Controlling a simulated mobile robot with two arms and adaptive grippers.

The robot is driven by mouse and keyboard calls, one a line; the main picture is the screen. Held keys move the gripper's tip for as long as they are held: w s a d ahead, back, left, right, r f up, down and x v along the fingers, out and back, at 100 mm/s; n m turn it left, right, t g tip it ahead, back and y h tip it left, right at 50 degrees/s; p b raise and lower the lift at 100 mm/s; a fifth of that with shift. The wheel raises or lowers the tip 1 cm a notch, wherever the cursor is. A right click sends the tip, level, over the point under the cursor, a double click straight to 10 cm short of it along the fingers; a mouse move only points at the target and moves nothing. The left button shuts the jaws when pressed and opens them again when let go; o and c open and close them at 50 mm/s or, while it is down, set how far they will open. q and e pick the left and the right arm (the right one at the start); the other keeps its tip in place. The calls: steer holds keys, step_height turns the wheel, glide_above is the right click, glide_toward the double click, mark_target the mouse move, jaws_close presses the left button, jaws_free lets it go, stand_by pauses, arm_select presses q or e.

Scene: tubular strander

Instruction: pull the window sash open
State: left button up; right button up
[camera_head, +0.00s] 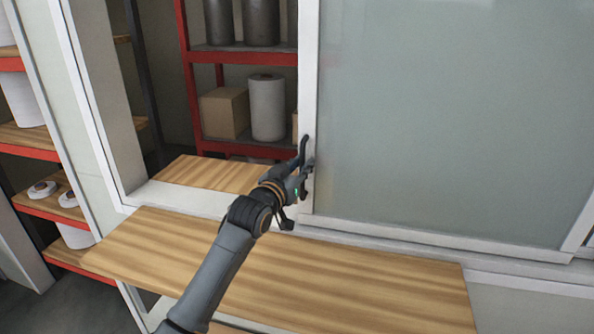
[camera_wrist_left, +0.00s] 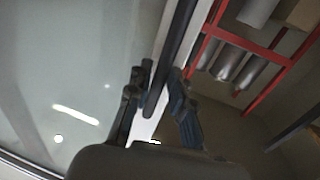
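The window sash (camera_head: 440,110) is a large pane of greyish glass in a white frame, filling the right of the head view. To its left is a clear opening onto shelves. A dark upright bar handle (camera_wrist_left: 178,50) runs along the sash's white edge in the wrist view. My left gripper (camera_head: 303,168) is at this edge in the head view. In the wrist view its fingers (camera_wrist_left: 159,82) lie on both sides of the handle, close against it, and appear shut on it. The gripper partly hides the handle in the head view. My right gripper is not in view.
A wooden ledge (camera_head: 340,290) lies in front of the window below my left arm. Behind the opening, red shelving holds a cardboard box (camera_head: 224,112) and a white roll (camera_head: 267,107). More shelves with rolls stand at the left. A white post (camera_head: 88,90) bounds the opening's left side.

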arm_select(q)
steer(key=v, duration=1.2)
steer(key=shift+a, duration=0.1)
